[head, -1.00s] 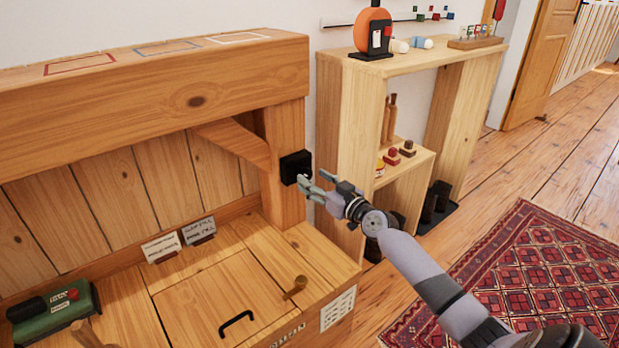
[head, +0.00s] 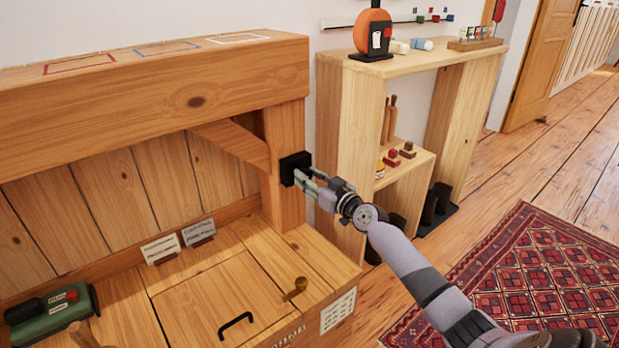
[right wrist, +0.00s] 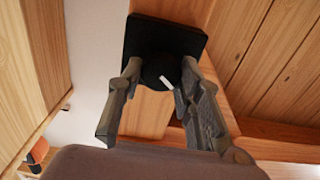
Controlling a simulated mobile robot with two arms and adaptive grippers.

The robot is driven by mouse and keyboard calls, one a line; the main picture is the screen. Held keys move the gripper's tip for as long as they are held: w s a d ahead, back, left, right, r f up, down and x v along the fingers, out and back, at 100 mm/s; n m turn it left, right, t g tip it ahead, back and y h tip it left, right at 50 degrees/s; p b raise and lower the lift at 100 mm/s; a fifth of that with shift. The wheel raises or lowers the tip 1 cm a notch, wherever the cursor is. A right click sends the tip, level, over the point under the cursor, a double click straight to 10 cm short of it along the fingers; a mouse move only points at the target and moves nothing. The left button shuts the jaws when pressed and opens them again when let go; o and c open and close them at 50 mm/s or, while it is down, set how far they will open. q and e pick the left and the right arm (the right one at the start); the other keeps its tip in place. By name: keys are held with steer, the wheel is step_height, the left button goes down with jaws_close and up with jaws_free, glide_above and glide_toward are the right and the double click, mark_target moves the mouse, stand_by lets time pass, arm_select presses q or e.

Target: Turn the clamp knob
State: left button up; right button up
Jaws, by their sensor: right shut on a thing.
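The clamp knob (right wrist: 158,72) is round and black with a white mark, and it sits on a square black plate (right wrist: 166,35) in the right wrist view. In the head view the black plate (head: 292,164) is fixed to the side of the timber post (head: 283,135). My right gripper (head: 303,178) reaches the plate from the right, and its fingers hide most of the knob there. In the right wrist view my right gripper (right wrist: 160,75) has one finger on each side of the knob and is shut on it. My left gripper is not in view.
A shelf unit (head: 350,150) stands close behind my right arm. The patterned rug (head: 540,275) and floor at right are open.

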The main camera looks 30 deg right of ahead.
steer(key=c, duration=0.5)
steer(key=shift+o, duration=0.2)
